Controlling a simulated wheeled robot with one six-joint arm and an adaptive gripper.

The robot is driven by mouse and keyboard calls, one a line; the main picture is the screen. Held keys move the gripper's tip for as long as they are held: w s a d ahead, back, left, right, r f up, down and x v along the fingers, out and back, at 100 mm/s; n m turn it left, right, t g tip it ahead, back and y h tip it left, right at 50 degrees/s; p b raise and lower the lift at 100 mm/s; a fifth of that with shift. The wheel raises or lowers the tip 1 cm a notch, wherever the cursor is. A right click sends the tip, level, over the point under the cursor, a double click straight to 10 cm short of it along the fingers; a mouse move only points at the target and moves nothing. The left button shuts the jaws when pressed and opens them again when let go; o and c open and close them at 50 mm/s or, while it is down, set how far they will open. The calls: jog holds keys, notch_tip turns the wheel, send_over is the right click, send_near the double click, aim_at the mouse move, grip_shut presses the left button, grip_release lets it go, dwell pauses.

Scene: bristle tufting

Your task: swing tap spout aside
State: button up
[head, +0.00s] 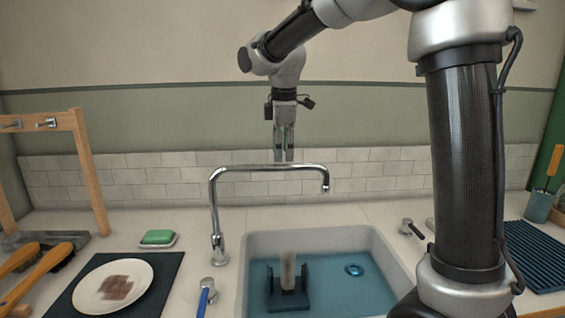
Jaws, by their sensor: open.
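The chrome tap (215,215) stands on the counter at the left rim of the sink. Its spout (270,167) runs level to the right over the sink, with the tip turned down at the right end. My gripper (284,155) points straight down in the head view. In the picture its fingers end just above the middle of the spout; I cannot tell whether they are behind it or touching it. The gripper holds nothing that I can see.
The sink (390,262) holds a dark stand (289,300) with an upright pale piece. A blue-handled lever (207,290) and a dark-handled lever (409,228) flank it. A soap dish (158,243), plate (113,287) and wooden rack (88,170) are left; a ribbed blue mat (535,255) is right.

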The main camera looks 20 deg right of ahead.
jog(key=f, duration=0.4)
jog(key=shift+w+d+f, duration=0.1)
jog(key=shift+w+f, duration=0.05)
jog(key=shift+w, duration=0.25)
grip_shut()
